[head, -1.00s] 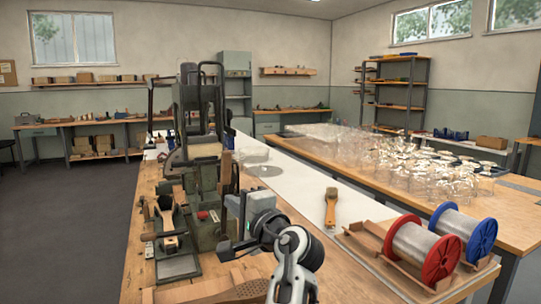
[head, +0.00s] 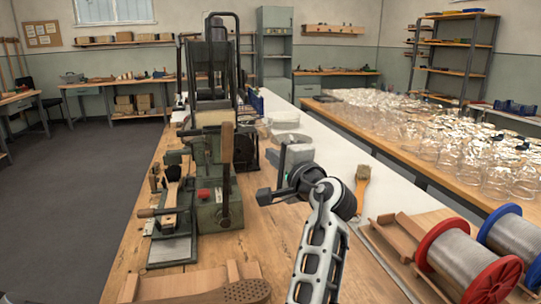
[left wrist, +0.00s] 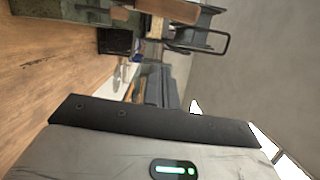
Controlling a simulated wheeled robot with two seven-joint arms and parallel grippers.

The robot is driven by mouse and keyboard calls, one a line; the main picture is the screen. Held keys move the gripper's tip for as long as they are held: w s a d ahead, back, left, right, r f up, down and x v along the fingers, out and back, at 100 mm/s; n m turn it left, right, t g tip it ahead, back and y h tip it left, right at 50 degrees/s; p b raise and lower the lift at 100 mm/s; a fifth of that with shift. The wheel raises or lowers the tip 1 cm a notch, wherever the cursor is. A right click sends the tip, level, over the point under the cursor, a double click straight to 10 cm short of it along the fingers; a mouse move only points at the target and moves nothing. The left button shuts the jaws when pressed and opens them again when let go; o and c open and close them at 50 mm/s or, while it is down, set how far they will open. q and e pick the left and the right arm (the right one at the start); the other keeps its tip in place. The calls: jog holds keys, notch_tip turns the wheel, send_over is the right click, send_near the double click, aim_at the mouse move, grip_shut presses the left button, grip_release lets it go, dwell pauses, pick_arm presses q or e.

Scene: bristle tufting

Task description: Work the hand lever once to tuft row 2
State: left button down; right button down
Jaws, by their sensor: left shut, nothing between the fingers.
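The tufting machine (head: 208,120) stands on the wooden bench, green and dark metal with a tall black frame. Its hand lever (head: 226,145) stands upright on the machine's right side, with a brown wooden grip at the top. A wooden brush block (head: 171,200) with dark bristles lies in the fixture at the front left. My left gripper (head: 264,197) is shut and empty, right of the lever and apart from it. In the left wrist view the wooden grip (left wrist: 170,10) shows at the top edge, partly cut off. The right gripper is out of view.
A red spool (head: 468,258) and a blue spool (head: 516,238) sit in a wooden holder at right. A block with holes (head: 245,291) lies at the front edge. Many clear glass-like vessels (head: 430,130) cover the right table.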

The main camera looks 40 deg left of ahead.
pick_arm(q)
jog(key=a+p, duration=0.2)
jog(key=a, duration=0.7)
jog(key=shift+r, duration=0.25)
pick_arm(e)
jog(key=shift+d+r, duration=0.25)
pick_arm(q)
jog(key=shift+a, duration=0.1)
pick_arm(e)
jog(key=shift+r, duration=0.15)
